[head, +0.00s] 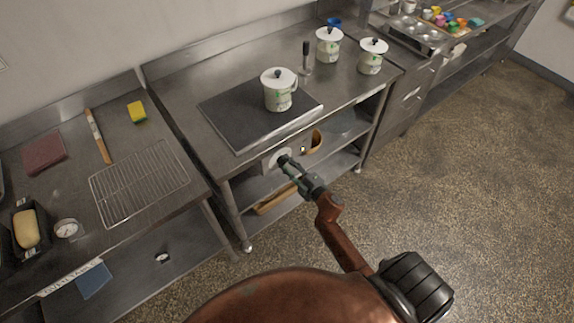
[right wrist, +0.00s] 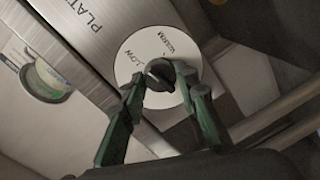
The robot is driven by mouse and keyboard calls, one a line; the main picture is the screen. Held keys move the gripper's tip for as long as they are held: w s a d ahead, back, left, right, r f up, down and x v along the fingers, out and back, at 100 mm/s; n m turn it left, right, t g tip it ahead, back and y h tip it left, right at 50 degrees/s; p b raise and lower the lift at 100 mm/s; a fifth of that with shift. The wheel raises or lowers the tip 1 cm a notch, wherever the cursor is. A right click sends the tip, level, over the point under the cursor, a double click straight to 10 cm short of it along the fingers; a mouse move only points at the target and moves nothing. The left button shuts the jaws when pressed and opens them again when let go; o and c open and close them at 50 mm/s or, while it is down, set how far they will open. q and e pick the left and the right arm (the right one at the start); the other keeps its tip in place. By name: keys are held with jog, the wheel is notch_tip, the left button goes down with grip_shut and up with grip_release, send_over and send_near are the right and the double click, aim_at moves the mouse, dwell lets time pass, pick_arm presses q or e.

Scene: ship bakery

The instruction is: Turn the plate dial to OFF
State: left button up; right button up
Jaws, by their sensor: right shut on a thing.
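The plate dial is a dark knob (right wrist: 160,74) on a round white disc (right wrist: 139,47) in the right wrist view. The words LOW and WARM show on the disc, and part of the word PLATE shows on the metal panel beside it. No OFF mark can be read. My right gripper (right wrist: 162,82) is shut on the knob, one green fingertip on each side. In the head view the right gripper (head: 284,160) is at the white disc (head: 270,161) on the table's front, below the dark hot plate (head: 228,121). My left gripper is not in view.
A lidded white pot (head: 279,92) stands on the hot plate, with two similar pots (head: 328,45) (head: 371,58) behind to the right. A wire rack (head: 138,183) lies on the left table. Open floor (head: 470,190) is on the right.

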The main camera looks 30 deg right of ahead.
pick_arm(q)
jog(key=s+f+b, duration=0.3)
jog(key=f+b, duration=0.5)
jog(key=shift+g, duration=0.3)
pick_arm(e)
jog(key=shift+a+n+h, duration=0.1)
jog(key=shift+n+h, duration=0.25)
jog(key=shift+n, duration=3.3)
jog(key=shift+a+n+h, duration=0.1)
jog(key=shift+n+h, duration=0.25)
jog(key=shift+n, duration=3.3)
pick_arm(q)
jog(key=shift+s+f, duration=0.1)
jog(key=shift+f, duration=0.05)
pick_arm(e)
jog(key=o, duration=1.1)
jog(key=shift+o, duration=0.2)
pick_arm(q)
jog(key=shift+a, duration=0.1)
pick_arm(e)
jog(key=s, duration=1.2)
jog(key=shift+d+r, duration=0.2)
jog(key=shift+r, duration=0.1)
